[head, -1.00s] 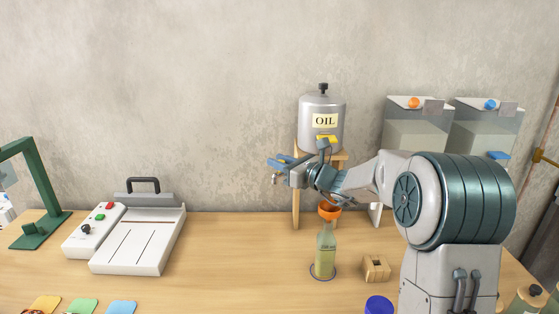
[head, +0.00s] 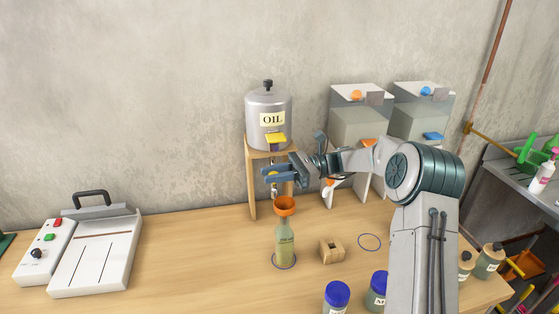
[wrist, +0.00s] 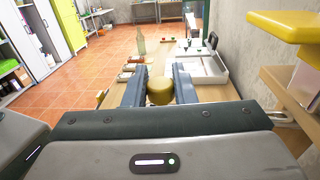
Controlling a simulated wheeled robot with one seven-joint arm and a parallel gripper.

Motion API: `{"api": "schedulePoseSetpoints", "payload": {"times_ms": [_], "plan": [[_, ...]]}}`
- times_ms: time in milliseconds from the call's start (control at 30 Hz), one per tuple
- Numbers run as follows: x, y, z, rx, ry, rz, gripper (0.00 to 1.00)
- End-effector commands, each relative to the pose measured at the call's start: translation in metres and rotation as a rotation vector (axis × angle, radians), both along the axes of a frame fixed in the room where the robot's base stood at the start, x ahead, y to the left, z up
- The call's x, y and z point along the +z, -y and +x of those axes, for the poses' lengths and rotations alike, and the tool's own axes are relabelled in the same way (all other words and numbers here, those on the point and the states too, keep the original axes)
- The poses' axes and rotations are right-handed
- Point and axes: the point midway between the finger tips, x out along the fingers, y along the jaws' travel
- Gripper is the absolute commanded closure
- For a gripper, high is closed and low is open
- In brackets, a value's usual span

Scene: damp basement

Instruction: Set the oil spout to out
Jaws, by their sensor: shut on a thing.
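The grey oil tank (head: 268,118), labelled OIL, stands on a wooden stand (head: 252,180) against the wall. A yellow lever (head: 275,139) sits low on its front. My gripper (head: 268,176) is in front of the stand, below the lever. It is shut on the brass oil spout (head: 273,171), mostly hidden by the fingers. In the wrist view, the spout's rounded brass end (wrist: 160,91) lies between the two fingers.
A wooden block (head: 331,250) stands right of the bottle. Blue-lidded jars (head: 337,295) are at the front. A white sealing device (head: 95,255) is at the left. The table between it and the bottle is clear.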

Motion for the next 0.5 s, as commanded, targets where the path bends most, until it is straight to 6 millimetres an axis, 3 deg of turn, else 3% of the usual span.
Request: {"api": "schedulePoseSetpoints", "payload": {"times_ms": [500], "plan": [[0.000,0.018,0.001,0.200,0.000,0.001,1.00]]}}
